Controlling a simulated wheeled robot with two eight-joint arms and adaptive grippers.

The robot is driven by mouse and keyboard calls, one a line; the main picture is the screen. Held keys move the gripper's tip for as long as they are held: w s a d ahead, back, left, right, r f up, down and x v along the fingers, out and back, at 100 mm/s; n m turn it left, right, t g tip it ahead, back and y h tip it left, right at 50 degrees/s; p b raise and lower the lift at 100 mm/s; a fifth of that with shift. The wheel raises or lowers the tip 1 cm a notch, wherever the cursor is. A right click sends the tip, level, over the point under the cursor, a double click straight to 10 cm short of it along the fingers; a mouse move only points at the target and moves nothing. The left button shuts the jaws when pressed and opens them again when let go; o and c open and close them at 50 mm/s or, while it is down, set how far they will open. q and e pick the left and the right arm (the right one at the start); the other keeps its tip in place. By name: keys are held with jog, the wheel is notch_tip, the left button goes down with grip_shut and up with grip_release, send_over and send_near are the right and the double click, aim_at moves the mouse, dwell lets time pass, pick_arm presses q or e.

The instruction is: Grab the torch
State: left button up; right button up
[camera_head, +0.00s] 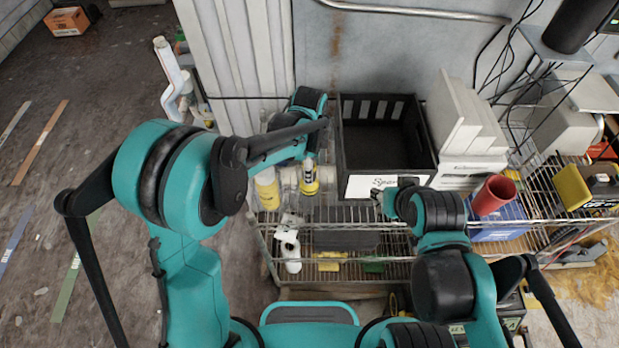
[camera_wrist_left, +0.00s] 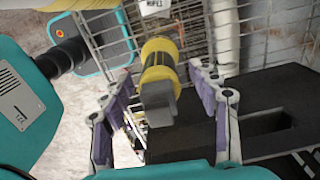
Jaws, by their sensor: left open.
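The torch, yellow with a dark grey head, stands on the upper wire shelf just left of the black crate in the head view (camera_head: 309,182). In the left wrist view the torch (camera_wrist_left: 158,72) shows between the purple-padded fingers of my left gripper (camera_wrist_left: 160,100). The gripper is open, with a finger on either side and gaps showing. In the head view my left forearm and wrist cover most of that gripper. My right gripper (camera_head: 381,199) is at the front of the black crate, small and partly hidden by its wrist; its opening is unclear.
The black crate (camera_head: 388,178) with a white label stands right of the torch. A yellow bottle (camera_head: 267,190) stands close on its left. A red cup (camera_head: 493,195) and blue box (camera_head: 498,222) are further right. A white spray bottle (camera_head: 290,253) is on the lower shelf.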

pick_arm(q)
jog(key=shift+r, duration=0.1)
grip_shut()
